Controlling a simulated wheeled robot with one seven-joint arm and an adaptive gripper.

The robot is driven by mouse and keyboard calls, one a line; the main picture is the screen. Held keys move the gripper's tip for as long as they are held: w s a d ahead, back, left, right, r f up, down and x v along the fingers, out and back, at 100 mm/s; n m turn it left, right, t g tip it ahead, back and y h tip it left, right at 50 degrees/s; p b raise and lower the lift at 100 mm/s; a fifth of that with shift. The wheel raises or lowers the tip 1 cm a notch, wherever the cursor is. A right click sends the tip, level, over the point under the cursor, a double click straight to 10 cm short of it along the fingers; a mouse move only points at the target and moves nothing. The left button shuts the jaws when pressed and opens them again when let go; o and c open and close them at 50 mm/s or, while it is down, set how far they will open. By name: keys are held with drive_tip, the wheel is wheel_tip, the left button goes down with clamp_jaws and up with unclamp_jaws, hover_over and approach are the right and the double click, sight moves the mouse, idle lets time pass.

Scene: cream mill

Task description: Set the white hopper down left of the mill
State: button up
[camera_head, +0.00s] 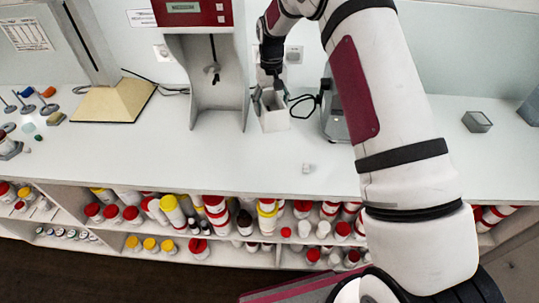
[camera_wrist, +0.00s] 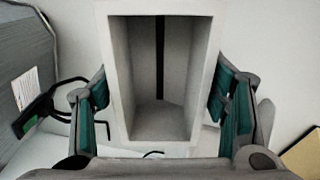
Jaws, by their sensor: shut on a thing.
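The white hopper (camera_head: 274,121) is an open-topped box on the left side of the grey machine, which looks like the mill (camera_head: 333,122). My arm hides much of that machine. My gripper (camera_head: 272,80) points down at the hopper's top. In the wrist view the hopper (camera_wrist: 117,80) is between the two green-padded fingers of my gripper (camera_wrist: 161,100), which is shut on it. Its inside looks empty. The hopper looks upright; I cannot tell whether its base touches the counter. A grey panel with a label, likely the mill (camera_wrist: 28,60), shows at the left in the wrist view.
A red-topped grey stand (camera_head: 215,95) is close left of the hopper. A black cable (camera_head: 299,101) lies between hopper and mill. A small white block (camera_head: 307,168) lies in front on the counter (camera_head: 220,165). A beige-based stand (camera_head: 112,103) is further left. Shelves below hold several jars.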

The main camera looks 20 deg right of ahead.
sight(277, 121)
drive_tip(key=shift+w+d+f+b, duration=0.1)
drive_tip(key=shift+f+b, duration=0.35)
drive_tip(key=shift+f, duration=0.15)
drive_tip(key=shift+w+f+b, duration=0.35)
drive_tip(key=shift+f+b, duration=0.55)
drive_tip(key=f+b, duration=0.6)
drive_tip(key=f, duration=0.1)
drive_tip(key=shift+s+f+b, duration=0.1)
drive_tip(key=shift+s+b, duration=0.2)
drive_tip(key=shift+b, duration=0.05)
drive_tip(key=s+r+n, duration=0.1)
drive_tip(key=n, duration=0.2)
drive_tip(key=s+r+n+p, duration=0.1)
drive_tip(key=s+r+n, duration=0.1)
drive_tip(key=n, duration=0.2)
drive_tip(key=s+r+n, duration=0.1)
drive_tip(key=s+n, duration=0.1)
drive_tip(key=n, duration=0.1)
drive_tip(key=shift+s+r+n, duration=0.2)
drive_tip(key=shift+r+n, duration=0.1)
drive_tip(key=shift+r, duration=0.1)
drive_tip(key=n, duration=0.1)
drive_tip(key=s+r+n, duration=0.1)
drive_tip(key=n, duration=0.1)
drive_tip(key=shift+s+n, duration=0.3)
drive_tip(key=shift+f+p, duration=1)
drive_tip(key=shift+f, duration=3.85)
drive_tip(key=shift+f, duration=0.1)
